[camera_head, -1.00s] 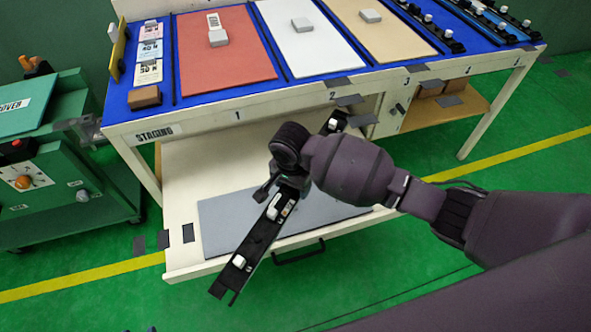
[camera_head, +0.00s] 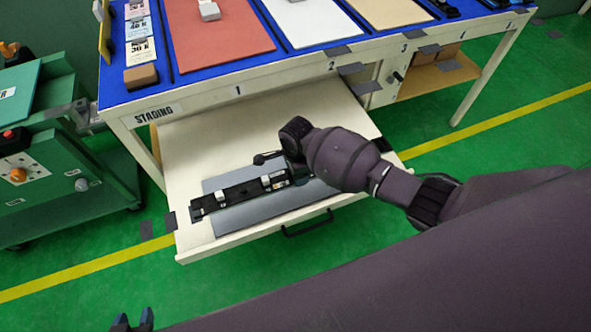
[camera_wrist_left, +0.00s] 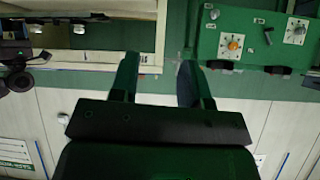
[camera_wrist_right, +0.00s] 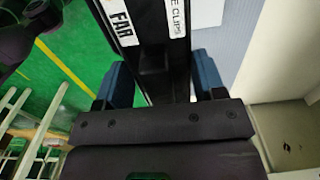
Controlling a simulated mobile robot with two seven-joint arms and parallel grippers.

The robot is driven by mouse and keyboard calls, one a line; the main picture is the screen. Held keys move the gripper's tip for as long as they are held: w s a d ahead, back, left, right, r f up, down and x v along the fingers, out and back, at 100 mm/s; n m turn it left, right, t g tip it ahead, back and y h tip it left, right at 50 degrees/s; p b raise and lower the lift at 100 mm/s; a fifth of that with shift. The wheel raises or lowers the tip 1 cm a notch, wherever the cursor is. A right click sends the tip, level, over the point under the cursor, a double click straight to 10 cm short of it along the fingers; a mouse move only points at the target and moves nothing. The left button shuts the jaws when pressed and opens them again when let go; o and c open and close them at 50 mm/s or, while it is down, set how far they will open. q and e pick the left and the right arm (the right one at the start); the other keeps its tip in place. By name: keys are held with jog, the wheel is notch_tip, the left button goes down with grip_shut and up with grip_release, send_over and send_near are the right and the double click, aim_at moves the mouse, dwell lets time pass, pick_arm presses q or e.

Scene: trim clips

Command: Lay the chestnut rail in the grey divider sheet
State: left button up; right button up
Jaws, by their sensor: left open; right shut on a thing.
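A black rail (camera_head: 238,192) with white clips is in my right gripper (camera_head: 297,172), which is shut on it near its right end. No chestnut colour shows on it. The right wrist view shows the rail (camera_wrist_right: 153,72) between the fingers, with labels reading "FAR" and "E CLIPS". The rail is over the grey divider sheet (camera_head: 272,213) in the open drawer, slanting slightly; its left end reaches past the sheet's left edge. I cannot tell whether it touches. My left gripper (camera_head: 132,322) is open and empty at the bottom left, away from the drawer; its fingers (camera_wrist_left: 160,85) show apart.
The pulled-out drawer (camera_head: 188,150) has a raised front with a black handle (camera_head: 307,225). The blue-topped table (camera_head: 115,88) above it holds coloured sheets and a brown block (camera_head: 140,76). A green cart (camera_head: 60,175) stands at the left.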

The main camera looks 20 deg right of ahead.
pick_arm(q)
jog(key=shift+s, duration=0.15)
pick_arm(e)
jog(key=shift+r, duration=0.1)
jog(key=shift+w+r+p, duration=0.1)
jog(key=shift+p, duration=0.25)
notch_tip(320, 180, down, 4)
jog(key=shift+r+b, duration=0.15)
jog(key=shift+b, duration=0.5)
notch_tip(320, 180, down, 2)
jog(key=b, duration=0.3)
send_over(296, 198)
notch_tip(296, 198, down, 4)
jog(key=shift+f, duration=0.25)
jog(key=shift+w+f+b, duration=0.1)
jog(key=shift+f+b, duration=0.25)
jog(key=shift+f, duration=1.05)
pick_arm(q)
jog(key=shift+g, duration=0.4)
jog(key=f, duration=0.4)
jog(key=shift+s+a+f, duration=0.15)
jog(key=shift+s+f, duration=0.15)
pick_arm(e)
jog(key=shift+f, duration=0.15)
